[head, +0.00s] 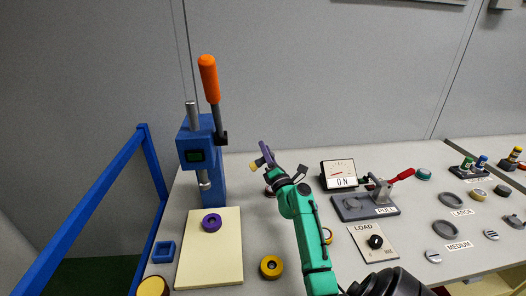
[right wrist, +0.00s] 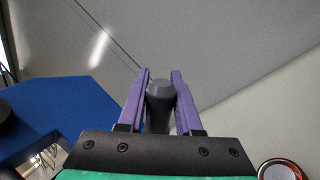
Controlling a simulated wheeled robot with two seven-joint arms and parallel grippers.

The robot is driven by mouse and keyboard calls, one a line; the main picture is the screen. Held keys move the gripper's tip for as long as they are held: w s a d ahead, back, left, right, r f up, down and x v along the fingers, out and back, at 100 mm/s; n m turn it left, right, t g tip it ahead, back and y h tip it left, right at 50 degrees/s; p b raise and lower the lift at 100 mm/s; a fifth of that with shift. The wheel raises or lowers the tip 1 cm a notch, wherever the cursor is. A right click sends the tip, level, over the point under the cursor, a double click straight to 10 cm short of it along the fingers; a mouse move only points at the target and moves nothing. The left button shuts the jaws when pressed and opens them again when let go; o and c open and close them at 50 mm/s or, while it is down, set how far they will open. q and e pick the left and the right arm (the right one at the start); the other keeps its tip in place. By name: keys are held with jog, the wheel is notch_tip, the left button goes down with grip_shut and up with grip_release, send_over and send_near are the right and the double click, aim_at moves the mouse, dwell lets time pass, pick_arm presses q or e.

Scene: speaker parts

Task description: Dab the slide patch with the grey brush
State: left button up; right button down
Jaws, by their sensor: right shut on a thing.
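My right gripper (head: 264,155) is at the end of the green arm, raised over the middle of the table, right of the blue press (head: 202,165). In the right wrist view its purple fingers (right wrist: 160,85) are shut on the grey brush (right wrist: 160,98), whose rounded dark grey end shows between them. In the head view a small tan tip (head: 256,163) sticks out left of the fingers, towards the press. A gap separates it from the press. I cannot make out the slide patch for certain. My left gripper is not in view.
The press has an orange handle (head: 208,78) and a cream board (head: 228,255) at its foot, with a purple ring (head: 211,223) on it. A yellow ring (head: 271,266) lies beside the board. A meter (head: 339,173) and a red-handled lever (head: 398,175) stand right of my arm.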

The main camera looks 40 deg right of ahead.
dwell(0.5)
jog(key=w+a, duration=0.4)
jog(key=a, duration=0.2)
jog(key=shift+w+a, duration=0.2)
jog(key=shift+w, duration=0.2)
jog(key=shift+w+a+b, duration=0.3)
jog(key=shift+w+a, duration=0.05)
jog(key=shift+a, duration=0.1)
dwell(0.5)
jog(key=shift+d, duration=0.1)
dwell(1.1)
